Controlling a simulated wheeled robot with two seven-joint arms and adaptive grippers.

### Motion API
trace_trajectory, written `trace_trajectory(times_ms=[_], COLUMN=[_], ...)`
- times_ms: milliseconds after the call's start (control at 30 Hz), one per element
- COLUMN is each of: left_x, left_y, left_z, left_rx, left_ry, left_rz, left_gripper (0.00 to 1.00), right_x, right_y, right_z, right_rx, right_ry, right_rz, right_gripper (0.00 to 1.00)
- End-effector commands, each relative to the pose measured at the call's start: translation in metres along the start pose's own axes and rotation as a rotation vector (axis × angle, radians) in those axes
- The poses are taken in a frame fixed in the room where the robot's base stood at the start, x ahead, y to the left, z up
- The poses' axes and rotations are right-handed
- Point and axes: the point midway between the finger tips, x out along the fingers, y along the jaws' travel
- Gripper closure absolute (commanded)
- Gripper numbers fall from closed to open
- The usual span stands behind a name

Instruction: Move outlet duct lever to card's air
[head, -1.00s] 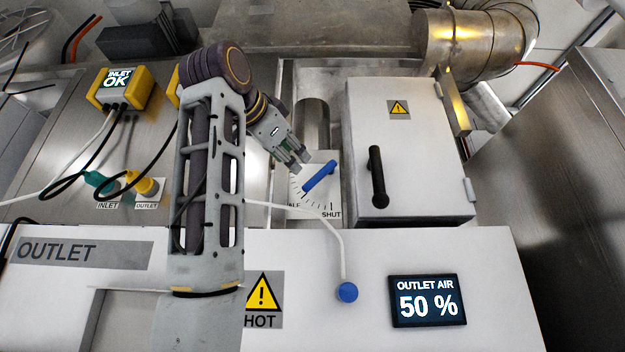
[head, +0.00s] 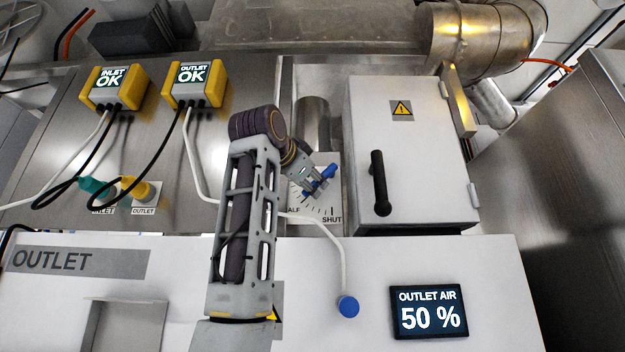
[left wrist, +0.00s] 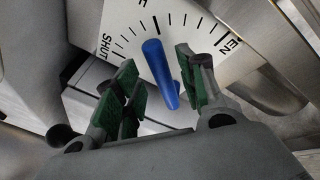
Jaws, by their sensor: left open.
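The blue outlet duct lever (head: 328,172) is on a white dial plate (head: 331,212) with tick marks and the word SHUT. In the left wrist view the lever (left wrist: 160,70) lies between the green-padded fingers of my left gripper (left wrist: 157,84), pointing roughly toward the middle of the scale (left wrist: 195,38). The gripper is open, with a gap visible at the right finger; contact on the left side is unclear. In the head view my left gripper (head: 319,182) partly covers the lever. The display (head: 429,312) reads OUTLET AIR 50 %. I see no card. My right gripper is not in view.
A white cabinet door with a black handle (head: 379,183) stands just right of the dial. A white cable ends at a blue knob (head: 348,306) below. Two yellow boxes, INLET OK (head: 112,87) and OUTLET OK (head: 194,84), sit at the left. A metal pipe (head: 314,115) rises behind the dial.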

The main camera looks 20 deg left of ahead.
Motion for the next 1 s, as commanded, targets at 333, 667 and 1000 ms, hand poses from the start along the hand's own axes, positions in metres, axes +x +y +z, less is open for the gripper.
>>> trace_trajectory(times_ms=[333, 667, 1000], left_x=[0.02, 0.021, 0.021], left_y=[-0.001, 0.0, 0.0], left_z=[-0.001, 0.0, 0.0], left_rx=[0.0, 0.0, 0.0], left_ry=[0.001, 0.001, 0.001], left_rz=[-0.001, -0.001, -0.001], left_gripper=[0.6, 0.64, 1.0], right_x=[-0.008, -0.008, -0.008], right_y=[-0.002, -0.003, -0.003], right_z=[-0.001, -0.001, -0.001], right_rx=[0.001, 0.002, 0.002], right_ry=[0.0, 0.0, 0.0], right_rz=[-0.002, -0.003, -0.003], right_gripper=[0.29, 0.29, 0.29])
